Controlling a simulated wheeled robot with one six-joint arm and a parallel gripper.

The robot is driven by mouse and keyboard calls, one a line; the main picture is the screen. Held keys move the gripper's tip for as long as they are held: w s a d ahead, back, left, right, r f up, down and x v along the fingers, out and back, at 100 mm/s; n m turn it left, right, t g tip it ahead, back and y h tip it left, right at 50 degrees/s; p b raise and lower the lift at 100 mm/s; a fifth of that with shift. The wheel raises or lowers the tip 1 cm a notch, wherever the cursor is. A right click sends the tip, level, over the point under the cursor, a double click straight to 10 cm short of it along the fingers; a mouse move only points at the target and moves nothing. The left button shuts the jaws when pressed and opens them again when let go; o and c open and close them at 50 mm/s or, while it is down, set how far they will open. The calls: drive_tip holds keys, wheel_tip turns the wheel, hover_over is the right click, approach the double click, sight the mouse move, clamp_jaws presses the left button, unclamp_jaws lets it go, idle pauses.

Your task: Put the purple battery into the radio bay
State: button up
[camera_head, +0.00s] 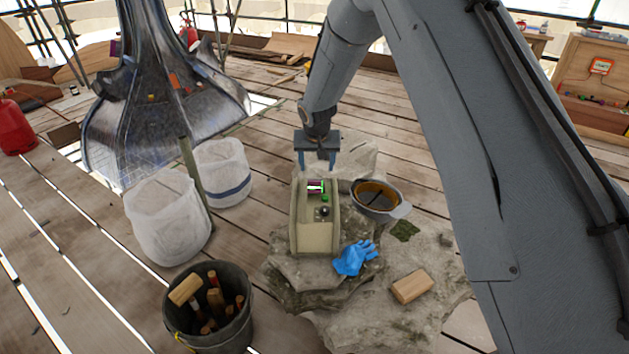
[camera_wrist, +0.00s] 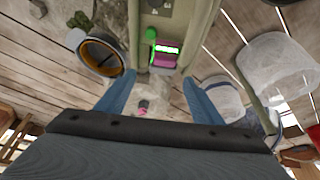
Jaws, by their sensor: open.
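The radio (camera_head: 316,236) is a beige, open-topped case on the stone slabs; part of it also shows at the top of the wrist view (camera_wrist: 174,22). A purple piece with a white middle and bright green edges, apparently the purple battery (camera_head: 315,187), lies at the radio's far end. It also shows in the wrist view (camera_wrist: 163,60). I cannot tell whether it is seated in the bay. My gripper (camera_head: 316,166) is open and empty, just beyond that end. In the wrist view its blue fingers (camera_wrist: 159,79) stand apart, with the purple piece ahead between them.
A dark-liquid bowl (camera_head: 376,197) stands right of the radio. A blue glove (camera_head: 355,258) and a tan block (camera_head: 412,287) lie nearer. White sacks (camera_head: 167,217) and a tool bucket (camera_head: 208,310) stand left. A small dark-and-pink object (camera_wrist: 143,104) lies on the stone.

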sight(314, 186)
drive_tip(key=x, duration=0.2)
drive_tip(key=shift+f, duration=0.25)
drive_tip(key=shift+a+p+x, duration=0.25)
drive_tip(key=shift+p+x, duration=0.05)
drive_tip(key=shift+x, duration=1.05)
drive_tip(key=shift+a+p+x, duration=0.2)
drive_tip(key=shift+p+x, duration=0.05)
drive_tip(key=shift+x, duration=1.1)
clamp_jaws()
